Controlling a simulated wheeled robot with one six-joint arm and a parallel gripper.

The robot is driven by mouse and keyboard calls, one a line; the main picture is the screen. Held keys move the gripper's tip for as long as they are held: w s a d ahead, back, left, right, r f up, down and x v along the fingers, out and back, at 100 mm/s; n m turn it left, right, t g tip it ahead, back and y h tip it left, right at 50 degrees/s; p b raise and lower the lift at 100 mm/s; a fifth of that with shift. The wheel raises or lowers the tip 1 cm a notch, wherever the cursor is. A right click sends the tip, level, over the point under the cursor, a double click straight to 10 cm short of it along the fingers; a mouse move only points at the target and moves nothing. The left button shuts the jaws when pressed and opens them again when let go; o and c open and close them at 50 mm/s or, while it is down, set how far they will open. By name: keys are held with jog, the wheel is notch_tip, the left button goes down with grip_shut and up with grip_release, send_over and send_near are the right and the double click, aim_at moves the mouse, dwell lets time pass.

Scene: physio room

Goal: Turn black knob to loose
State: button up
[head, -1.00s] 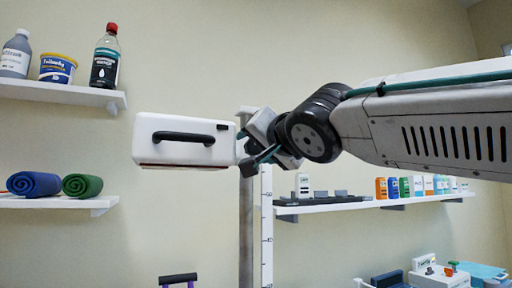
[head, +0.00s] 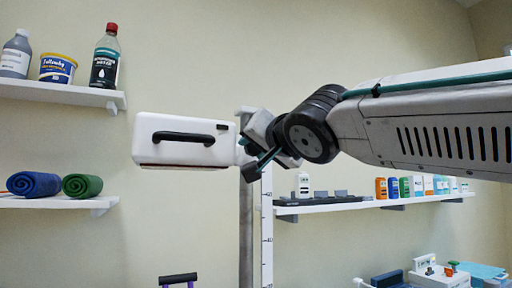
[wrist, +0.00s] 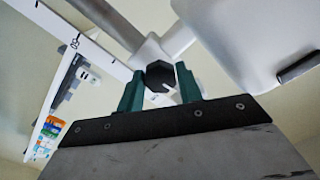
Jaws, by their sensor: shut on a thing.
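The black knob (wrist: 160,76) shows in the wrist view as a dark faceted knob with a small white mark at its lower right. It sits at the end of a light grey joint beside a white housing. My gripper (wrist: 160,88) has its two green fingers on either side of the knob and is shut on it. In the head view, the white box with a black handle (head: 182,140) is left of my gripper (head: 243,150). I cannot read any loose or tight label.
A grey upright post (head: 247,230) with a white measuring scale (head: 267,235) stands below my gripper. Wall shelves with bottles (head: 105,58), rolled mats (head: 33,184) and small boxes (head: 418,186) lie to both sides. Open air is below the arm.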

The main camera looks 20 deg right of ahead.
jog(key=shift+d+r+n, duration=0.1)
jog(key=shift+n, duration=15.1)
jog(key=o, duration=1)
jog(key=s, duration=0.8)
